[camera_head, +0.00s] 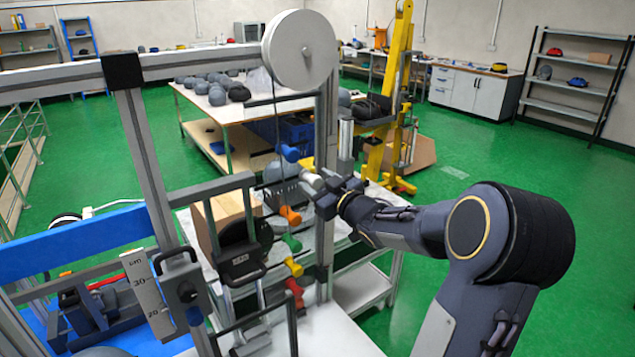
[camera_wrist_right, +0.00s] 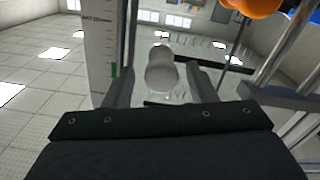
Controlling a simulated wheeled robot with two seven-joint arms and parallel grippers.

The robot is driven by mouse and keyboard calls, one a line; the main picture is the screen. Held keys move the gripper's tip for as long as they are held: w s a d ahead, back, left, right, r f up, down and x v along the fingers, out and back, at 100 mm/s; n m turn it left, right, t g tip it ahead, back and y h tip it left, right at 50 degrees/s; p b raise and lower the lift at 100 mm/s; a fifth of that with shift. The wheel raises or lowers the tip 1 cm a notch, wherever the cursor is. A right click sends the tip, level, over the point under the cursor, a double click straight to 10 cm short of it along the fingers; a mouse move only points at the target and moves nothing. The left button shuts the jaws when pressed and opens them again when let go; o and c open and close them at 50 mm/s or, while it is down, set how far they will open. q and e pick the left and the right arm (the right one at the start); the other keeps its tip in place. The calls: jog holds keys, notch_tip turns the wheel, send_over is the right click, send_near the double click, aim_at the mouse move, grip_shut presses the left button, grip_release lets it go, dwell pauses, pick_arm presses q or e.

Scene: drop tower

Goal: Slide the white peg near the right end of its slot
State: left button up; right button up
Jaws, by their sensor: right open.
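The white peg (camera_head: 311,180) sticks out from the drop tower frame, in a column of coloured pegs. It lies below the blue peg (camera_head: 290,153) and above the orange peg (camera_head: 290,215). My right gripper (camera_head: 322,186) is at the white peg, coming from the right. In the right wrist view the white peg (camera_wrist_right: 161,70) stands between the two open fingers, with a gap visible on each side. The slot behind it is mostly hidden. My left gripper is not in view.
Below are a green peg (camera_head: 292,243), a yellow peg (camera_head: 293,266) and a red peg (camera_head: 295,292). A white pulley wheel (camera_head: 300,50) tops the tower. Metal uprights stand close to my right gripper. Green floor (camera_head: 455,160) is open to the right.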

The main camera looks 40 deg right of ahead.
jog(key=s+b, duration=0.1)
jog(key=s, duration=0.6)
jog(key=shift+a, duration=0.4)
jog(key=shift+s, duration=0.1)
jog(key=shift+r, duration=0.1)
